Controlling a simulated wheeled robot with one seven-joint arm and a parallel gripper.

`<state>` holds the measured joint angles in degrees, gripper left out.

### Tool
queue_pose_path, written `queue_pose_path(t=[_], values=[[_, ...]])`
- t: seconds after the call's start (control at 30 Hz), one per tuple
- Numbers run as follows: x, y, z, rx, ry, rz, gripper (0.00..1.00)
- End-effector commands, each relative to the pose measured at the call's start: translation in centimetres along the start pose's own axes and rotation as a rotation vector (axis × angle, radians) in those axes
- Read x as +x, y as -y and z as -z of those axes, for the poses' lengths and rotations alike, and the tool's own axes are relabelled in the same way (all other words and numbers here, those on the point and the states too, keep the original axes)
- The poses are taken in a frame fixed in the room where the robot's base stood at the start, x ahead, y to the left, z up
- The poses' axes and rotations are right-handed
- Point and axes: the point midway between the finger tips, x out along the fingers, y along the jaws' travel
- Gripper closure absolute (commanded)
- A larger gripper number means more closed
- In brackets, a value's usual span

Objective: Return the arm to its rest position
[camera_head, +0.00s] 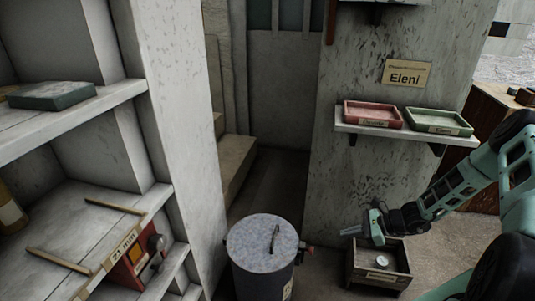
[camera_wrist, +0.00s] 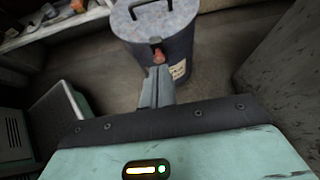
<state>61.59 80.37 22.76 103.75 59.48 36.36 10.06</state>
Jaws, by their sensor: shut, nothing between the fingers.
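My arm (camera_head: 471,187) is teal and black and reaches in from the right edge in the head view. My gripper (camera_head: 350,231) is at its end, pointing left, above a small grey wooden crate (camera_head: 379,285) on the floor. In the wrist view my gripper (camera_wrist: 157,88) shows its grey fingers together, with nothing between them. Beyond the fingertips is a grey bin (camera_wrist: 182,55) with a lid and a reddish-orange part on its side. I cannot tell from these views how far the fingertips are from the bin.
The lidded bin (camera_head: 263,252) stands left of the crate. A wall shelf (camera_head: 390,133) holds a red tray (camera_head: 373,114) and a green tray (camera_head: 439,121), near my arm. A white shelf unit (camera_head: 190,120) fills the left. A round pale thing (camera_head: 380,262) lies in the crate.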

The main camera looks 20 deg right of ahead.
Motion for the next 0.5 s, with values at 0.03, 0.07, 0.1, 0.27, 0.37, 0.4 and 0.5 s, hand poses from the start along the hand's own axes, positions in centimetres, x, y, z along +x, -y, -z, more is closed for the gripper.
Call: queue_pose_path(t=[0.03,0.07,0.1,0.27,0.37,0.4,0.5], values=[[0.0,0.0,0.0,0.000,0.000,0.000,1.00],[0.0,0.0,-0.1,-0.002,0.000,-0.001,1.00],[0.1,0.0,-0.5,-0.016,-0.003,-0.010,1.00],[1.0,-1.0,-5.2,-0.189,-0.038,-0.126,1.00],[2.0,-3.0,-10.3,-0.389,-0.073,-0.258,1.00],[2.3,-4.0,-12.5,-0.477,-0.087,-0.316,1.00],[3.0,-7.1,-17.3,-0.691,-0.115,-0.456,1.00]])
